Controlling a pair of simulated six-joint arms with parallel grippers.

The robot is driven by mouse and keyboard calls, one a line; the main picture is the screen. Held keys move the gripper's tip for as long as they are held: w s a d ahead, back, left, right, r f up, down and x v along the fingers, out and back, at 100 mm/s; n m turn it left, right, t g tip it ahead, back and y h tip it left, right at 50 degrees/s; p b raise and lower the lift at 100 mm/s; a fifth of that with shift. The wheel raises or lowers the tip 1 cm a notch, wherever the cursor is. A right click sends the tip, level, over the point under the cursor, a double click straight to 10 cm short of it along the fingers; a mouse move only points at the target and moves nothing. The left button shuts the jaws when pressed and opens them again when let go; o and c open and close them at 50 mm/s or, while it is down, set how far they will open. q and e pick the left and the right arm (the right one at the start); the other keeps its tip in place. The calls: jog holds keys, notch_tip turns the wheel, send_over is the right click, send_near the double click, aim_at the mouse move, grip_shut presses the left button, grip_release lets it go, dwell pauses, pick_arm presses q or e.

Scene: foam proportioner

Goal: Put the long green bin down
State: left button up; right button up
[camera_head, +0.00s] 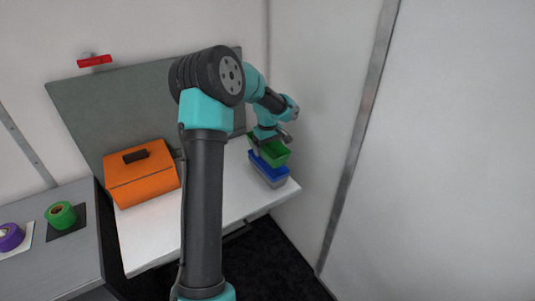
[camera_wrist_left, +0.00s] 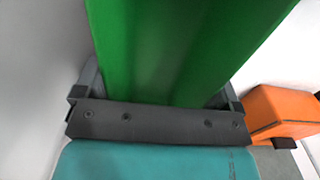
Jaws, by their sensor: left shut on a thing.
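The long green bin (camera_head: 275,153) is at the right end of the white table, above a blue bin (camera_head: 273,167), with a grey bin (camera_head: 275,181) under the blue one. I cannot tell whether the green bin touches the blue bin. My left gripper (camera_head: 268,141) is at the green bin's near left side and is shut on it. In the left wrist view the green bin (camera_wrist_left: 180,45) fills the middle between the fingers of my left gripper (camera_wrist_left: 158,95). My right gripper is not in view.
An orange case (camera_head: 141,176) stands on the white table (camera_head: 150,235) to the left; it also shows in the wrist view (camera_wrist_left: 280,112). A wall (camera_head: 320,90) rises close to the right of the bins. Green tape (camera_head: 62,215) and purple tape (camera_head: 10,237) lie on a grey surface far left.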

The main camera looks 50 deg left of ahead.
aim_at(268, 153)
pick_arm(q)
jog(key=shift+w+a, duration=0.2)
jog(key=shift+f, duration=1.8)
jog(key=shift+f, duration=0.6)
jog(key=o, duration=0.7)
notch_tip(268, 153, up, 13)
jog(key=shift+r, duration=0.1)
